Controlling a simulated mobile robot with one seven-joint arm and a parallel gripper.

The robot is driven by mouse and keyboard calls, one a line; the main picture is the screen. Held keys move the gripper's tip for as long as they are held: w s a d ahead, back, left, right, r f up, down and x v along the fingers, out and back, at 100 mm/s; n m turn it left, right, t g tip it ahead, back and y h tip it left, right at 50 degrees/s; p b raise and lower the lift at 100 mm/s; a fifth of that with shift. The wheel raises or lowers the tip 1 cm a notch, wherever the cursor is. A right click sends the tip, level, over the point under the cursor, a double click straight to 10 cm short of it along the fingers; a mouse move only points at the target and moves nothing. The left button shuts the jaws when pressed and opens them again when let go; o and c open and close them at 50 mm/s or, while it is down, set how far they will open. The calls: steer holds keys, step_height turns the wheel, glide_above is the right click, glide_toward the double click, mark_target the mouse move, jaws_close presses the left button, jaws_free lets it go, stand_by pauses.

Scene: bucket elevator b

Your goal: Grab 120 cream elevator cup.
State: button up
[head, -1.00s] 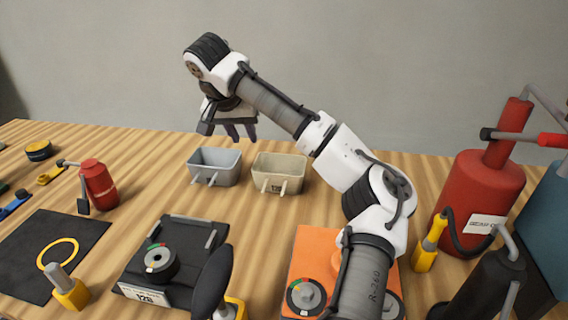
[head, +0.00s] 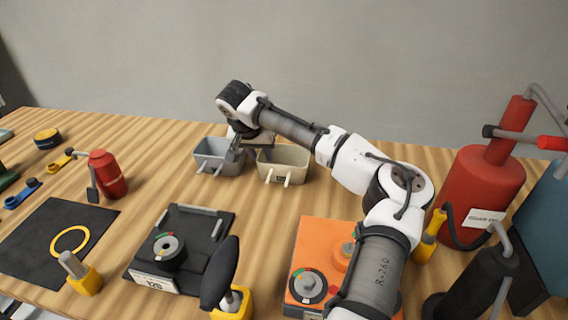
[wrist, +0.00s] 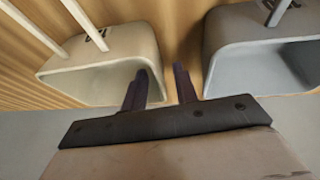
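The cream elevator cup (head: 284,166) stands on the wooden table, open side up, with two pale prongs on its front. In the wrist view the cream cup (wrist: 128,46) is at upper left, with part of a dark marking on it. My gripper (head: 240,148) is low, by the gap between the cream cup and a grey cup (head: 216,158). In the wrist view my gripper (wrist: 161,72) is open and empty. One finger overlaps the cream cup's mouth and the other shows over the gap, so they appear to straddle its side wall. I see no contact.
The grey cup (wrist: 238,28) is close beside my gripper. In front are a black fixture (head: 200,225) and an orange unit (head: 320,240). A small red can (head: 107,172) stands left, a large red canister (head: 480,180) right. The table behind the cups is clear.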

steer(key=shift+w+d+f, duration=0.1)
steer(key=shift+w+f, duration=0.15)
steer(key=shift+f, duration=0.4)
jaws_close()
steer(key=shift+r, duration=0.15)
